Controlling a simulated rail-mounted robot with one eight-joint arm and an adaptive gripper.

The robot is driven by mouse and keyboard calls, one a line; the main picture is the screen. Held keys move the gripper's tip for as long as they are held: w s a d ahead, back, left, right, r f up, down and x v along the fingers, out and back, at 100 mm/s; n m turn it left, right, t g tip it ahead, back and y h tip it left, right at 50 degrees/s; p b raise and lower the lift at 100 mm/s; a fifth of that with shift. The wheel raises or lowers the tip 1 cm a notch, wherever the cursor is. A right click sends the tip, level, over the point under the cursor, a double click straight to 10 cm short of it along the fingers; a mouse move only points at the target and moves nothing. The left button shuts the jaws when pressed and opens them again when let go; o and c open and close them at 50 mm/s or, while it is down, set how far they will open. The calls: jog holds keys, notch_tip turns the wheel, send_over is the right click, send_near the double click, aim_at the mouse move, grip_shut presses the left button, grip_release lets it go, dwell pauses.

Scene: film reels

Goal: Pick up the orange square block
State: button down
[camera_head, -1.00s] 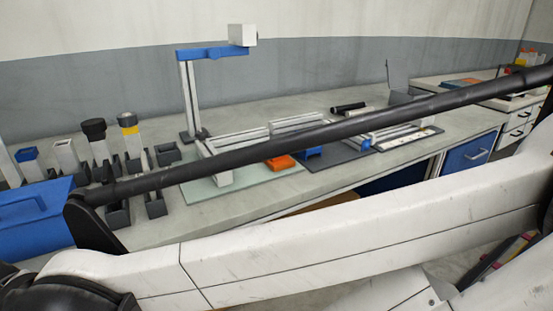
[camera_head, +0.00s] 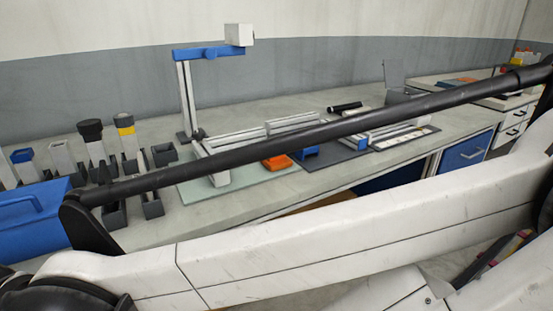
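The orange block (camera_head: 277,162) lies on a pale green mat (camera_head: 205,191) on the workbench, near the middle of the view. My own dark arm rod passes just above it in the picture and may hide part of its far side. A blue block (camera_head: 305,154) sits just to its right. My gripper is out of view; only links of my arm show, crossing the foreground.
A grey and white rail frame (camera_head: 225,150) stands behind the orange block. A blue-armed stand (camera_head: 187,95) rises at the back. Several upright containers and a blue box (camera_head: 35,205) are at the left. Bench (camera_head: 185,220) in front of the mat is clear.

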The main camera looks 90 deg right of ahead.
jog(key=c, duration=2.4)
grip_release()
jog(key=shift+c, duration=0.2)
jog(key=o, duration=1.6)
